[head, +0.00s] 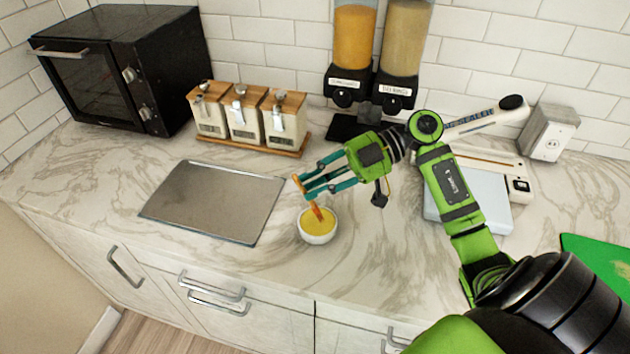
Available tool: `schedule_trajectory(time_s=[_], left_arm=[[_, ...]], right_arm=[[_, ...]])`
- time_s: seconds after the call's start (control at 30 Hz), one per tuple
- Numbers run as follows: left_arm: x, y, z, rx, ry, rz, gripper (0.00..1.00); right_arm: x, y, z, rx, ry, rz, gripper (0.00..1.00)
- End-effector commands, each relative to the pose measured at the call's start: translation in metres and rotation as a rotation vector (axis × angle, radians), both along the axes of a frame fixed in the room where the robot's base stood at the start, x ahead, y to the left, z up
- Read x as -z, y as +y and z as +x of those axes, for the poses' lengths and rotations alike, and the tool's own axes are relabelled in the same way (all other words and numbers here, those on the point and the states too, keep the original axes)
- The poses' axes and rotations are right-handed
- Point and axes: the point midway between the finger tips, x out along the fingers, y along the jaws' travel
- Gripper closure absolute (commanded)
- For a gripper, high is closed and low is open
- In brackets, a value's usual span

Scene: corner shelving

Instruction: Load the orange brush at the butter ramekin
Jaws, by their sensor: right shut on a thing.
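The butter ramekin (317,237) is a small white bowl with yellow contents, standing on the marble counter right of the metal tray. The orange brush (317,211) slants down over the ramekin, its lower end at the yellow contents. I cannot tell how deep the brush tip goes. My right gripper (298,187) is above and slightly left of the ramekin, its teal fingers shut on the brush's upper part, which they partly hide. My left gripper is not in view.
A flat metal tray (212,203) lies left of the ramekin. Three canisters (240,117) on a wooden stand, a black oven (125,66) and two dispensers (377,45) stand behind. A white sealer-like device (480,185) lies to the right. The counter in front of the ramekin is clear.

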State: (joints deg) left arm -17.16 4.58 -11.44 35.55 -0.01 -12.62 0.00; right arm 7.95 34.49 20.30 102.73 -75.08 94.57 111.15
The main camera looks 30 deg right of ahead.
Motion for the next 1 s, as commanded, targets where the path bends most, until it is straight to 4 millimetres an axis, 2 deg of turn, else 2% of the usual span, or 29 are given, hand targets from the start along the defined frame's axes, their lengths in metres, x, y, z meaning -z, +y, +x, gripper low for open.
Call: schedule_trajectory(time_s=[1.0], left_arm=[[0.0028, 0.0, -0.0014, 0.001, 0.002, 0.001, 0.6]], right_arm=[[0.0062, 0.0001, 0.0, 0.0, 0.0, 0.001, 1.0]])
